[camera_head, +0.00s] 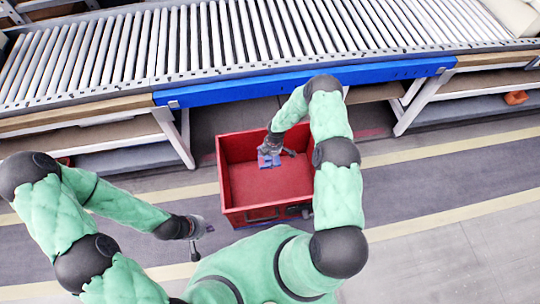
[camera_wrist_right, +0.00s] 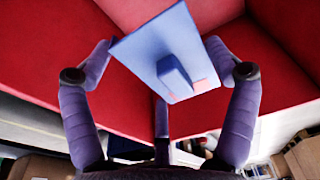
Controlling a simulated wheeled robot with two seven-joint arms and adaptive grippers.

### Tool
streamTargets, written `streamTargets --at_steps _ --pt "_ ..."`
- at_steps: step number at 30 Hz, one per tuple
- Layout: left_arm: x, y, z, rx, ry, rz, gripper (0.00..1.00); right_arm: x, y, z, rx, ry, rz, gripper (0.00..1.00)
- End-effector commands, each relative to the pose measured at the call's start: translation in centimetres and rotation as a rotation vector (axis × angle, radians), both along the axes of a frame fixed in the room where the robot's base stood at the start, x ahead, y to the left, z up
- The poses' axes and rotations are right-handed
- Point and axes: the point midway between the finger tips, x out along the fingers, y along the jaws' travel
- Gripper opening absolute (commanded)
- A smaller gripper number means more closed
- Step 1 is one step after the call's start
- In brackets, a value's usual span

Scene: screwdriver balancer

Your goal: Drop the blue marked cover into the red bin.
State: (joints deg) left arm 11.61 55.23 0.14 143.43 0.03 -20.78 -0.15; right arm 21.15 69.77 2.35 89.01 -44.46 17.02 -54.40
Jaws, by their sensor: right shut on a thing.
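The blue marked cover (camera_wrist_right: 165,55) is a flat blue piece with a raised block and small pinkish patches. My right gripper (camera_wrist_right: 165,75) is shut on it, with a finger on either side. In the head view the cover (camera_head: 265,161) is small, at my right gripper (camera_head: 272,155), over the red bin (camera_head: 262,217). The bin is open-topped, and its red inner walls (camera_wrist_right: 275,60) fill the upper right wrist view. The cover appears above the bin's floor; the exact height is unclear. My left gripper (camera_head: 203,228) is left of the bin, empty; its fingers are too small to read.
A roller conveyor (camera_head: 200,45) with a blue front rail (camera_head: 300,80) runs behind the bin. Its supports and shelves stand at both sides. The floor right of the bin (camera_head: 440,190) is clear. An orange item (camera_head: 516,98) lies on the lower right shelf.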

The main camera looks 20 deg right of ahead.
Motion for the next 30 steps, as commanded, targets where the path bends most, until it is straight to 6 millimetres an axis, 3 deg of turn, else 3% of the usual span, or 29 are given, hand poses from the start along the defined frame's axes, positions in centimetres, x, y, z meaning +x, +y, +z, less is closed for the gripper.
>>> streamTargets --at_steps 6,7,8,22,30 --pt "0.0 0.0 0.0 0.000 0.000 0.000 0.00 0.0 0.0 0.0 0.000 -0.001 0.000 0.55" --pt "0.0 0.0 0.0 0.000 0.000 0.000 0.00 0.0 0.0 0.0 0.000 -0.001 0.000 0.92" --pt "0.0 0.0 0.0 0.000 0.000 0.000 0.00 0.0 0.0 0.0 0.000 -0.001 0.000 1.00" --pt "0.0 0.0 0.0 0.000 -0.001 0.000 0.00 0.1 -0.1 0.5 0.000 -0.002 -0.001 1.00" --pt "0.0 0.0 0.0 0.000 0.000 0.000 0.00 0.0 -0.6 4.3 -0.001 -0.004 -0.001 1.00"
